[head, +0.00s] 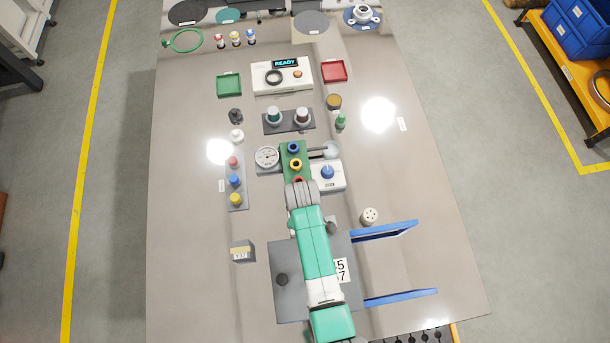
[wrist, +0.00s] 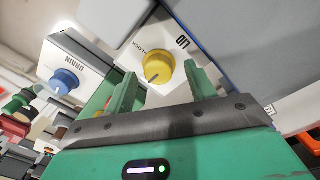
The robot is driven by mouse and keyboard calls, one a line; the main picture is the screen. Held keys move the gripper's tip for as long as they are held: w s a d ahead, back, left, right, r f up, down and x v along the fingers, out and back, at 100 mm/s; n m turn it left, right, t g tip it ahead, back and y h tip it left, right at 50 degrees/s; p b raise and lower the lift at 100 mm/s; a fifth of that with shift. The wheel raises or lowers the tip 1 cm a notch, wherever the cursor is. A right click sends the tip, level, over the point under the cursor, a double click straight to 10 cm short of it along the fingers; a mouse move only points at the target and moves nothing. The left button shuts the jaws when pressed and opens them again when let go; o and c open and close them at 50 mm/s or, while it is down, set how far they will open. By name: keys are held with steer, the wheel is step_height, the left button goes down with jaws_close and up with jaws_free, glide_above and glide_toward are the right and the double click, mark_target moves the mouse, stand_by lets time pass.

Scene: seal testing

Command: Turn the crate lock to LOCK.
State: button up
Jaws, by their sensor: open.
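The yellow crate-lock knob (wrist: 160,72) is on a white plate in the wrist view, with a dark pointer line on its face. Partly readable lettering beside it ends in LOCK; I cannot tell which marking the pointer lines up with. My gripper (wrist: 160,75) is open, one green finger on each side of the knob in the picture. I cannot tell whether the fingers touch it. In the head view the lock and my fingertips are hidden by my green and white arm.
A blue knob (wrist: 66,81) on a white box labelled DRAIN is left of the lock; it also shows in the head view (head: 327,171). A gauge (head: 267,157) and a green block with coloured fittings (head: 295,164) stand close by. The table's right side is mostly clear.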

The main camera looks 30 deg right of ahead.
steer(key=shift+f, duration=0.5)
steer(key=shift+w, duration=0.1)
steer(key=c, duration=1)
steer(key=shift+o, duration=0.2)
